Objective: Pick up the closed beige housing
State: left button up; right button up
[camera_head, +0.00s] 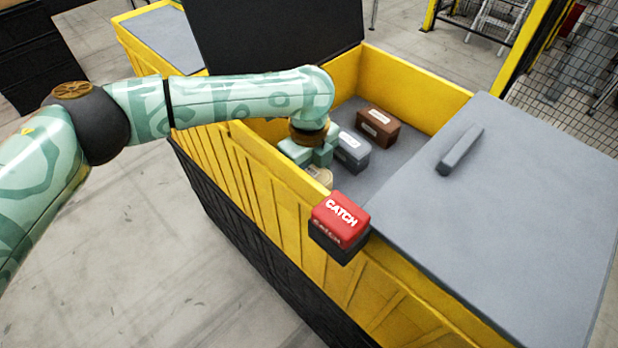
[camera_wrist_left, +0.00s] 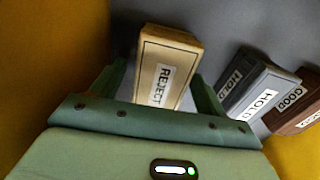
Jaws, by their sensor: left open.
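The closed beige housing (camera_wrist_left: 163,68), labelled REJECT, lies on the grey floor inside the yellow bin. In the head view only a small part of the beige housing (camera_head: 321,176) shows below my gripper. My left gripper (camera_head: 310,154) reaches down into the bin over it. In the left wrist view the fingers of my left gripper (camera_wrist_left: 158,82) are apart, one on each side of the housing's near end. I cannot tell whether they touch it. My right gripper is not in view.
A grey HOLD housing (camera_head: 351,151) and a brown GOOD housing (camera_head: 377,126) stand beside it. The yellow bin wall (camera_head: 262,150) is close to my gripper. A red CATCH block (camera_head: 340,217) sits on the rim. A grey lid (camera_head: 510,190) covers the right part.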

pick_arm(q)
jog(key=shift+f, duration=0.2)
jog(key=c, duration=1.2)
jog(key=shift+o, duration=0.2)
